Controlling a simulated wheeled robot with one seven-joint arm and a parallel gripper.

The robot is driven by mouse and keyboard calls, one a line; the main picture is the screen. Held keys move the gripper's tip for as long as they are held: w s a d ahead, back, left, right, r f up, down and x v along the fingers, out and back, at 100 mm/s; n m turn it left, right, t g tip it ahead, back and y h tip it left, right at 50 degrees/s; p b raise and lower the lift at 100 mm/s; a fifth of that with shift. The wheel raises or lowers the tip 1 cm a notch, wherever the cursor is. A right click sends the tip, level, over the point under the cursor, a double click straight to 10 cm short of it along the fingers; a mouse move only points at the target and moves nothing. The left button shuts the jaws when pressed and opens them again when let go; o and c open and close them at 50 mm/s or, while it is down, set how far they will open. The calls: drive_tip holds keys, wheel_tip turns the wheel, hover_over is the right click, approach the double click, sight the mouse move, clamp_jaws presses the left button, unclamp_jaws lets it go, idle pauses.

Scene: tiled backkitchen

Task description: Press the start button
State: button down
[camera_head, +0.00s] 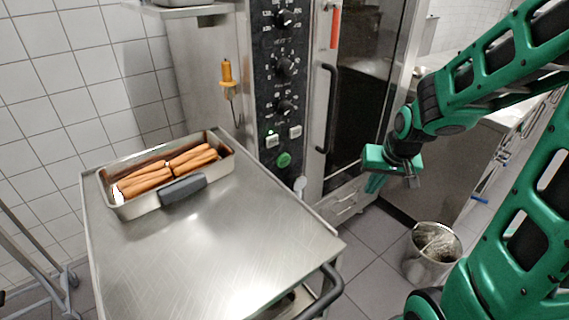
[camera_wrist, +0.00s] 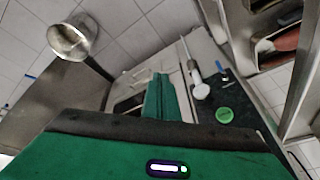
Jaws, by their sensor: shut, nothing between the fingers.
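The start button, likely the round green button (camera_head: 284,159), sits low on the oven's black control panel (camera_head: 270,70). It also shows in the wrist view (camera_wrist: 224,113), right of my fingers. Two small pale square buttons (camera_head: 295,132) are above it. My gripper (camera_head: 373,184) is in front of the oven door's lower part, right of the panel and apart from the button. Its green fingers are together and empty; they also show in the wrist view (camera_wrist: 160,98).
A steel cart (camera_head: 200,240) stands in front of the oven, carrying a tray (camera_head: 228,160) of sausages. The vertical door handle (camera_head: 328,108) lies between my gripper and the panel. A white nozzle (camera_head: 300,186) hangs below the button. A metal bucket (camera_head: 424,270) stands on the floor.

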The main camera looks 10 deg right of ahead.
sight(284, 161)
drive_tip(key=w+a+f+t+y, duration=0.1)
drive_tip(key=w+a+f+t, duration=0.1)
drive_tip(key=w+a, duration=0.4)
drive_tip(key=w+a+f+t+y, duration=0.2)
drive_tip(key=w+a+f, duration=0.3)
drive_tip(key=w, duration=0.4)
drive_tip(key=shift+a+f, duration=0.3)
drive_tip(key=shift+a, duration=0.3)
drive_tip(key=shift+w, duration=0.2)
drive_tip(key=w+a, duration=0.3)
drive_tip(key=w, duration=0.4)
drive_tip(key=shift+w+a, duration=0.2)
drive_tip(key=shift+w, duration=0.2)
drive_tip(key=shift+w, duration=0.1)
idle(0.7)
drive_tip(key=shift+w+a, duration=0.15)
drive_tip(key=shift+w, duration=0.1)
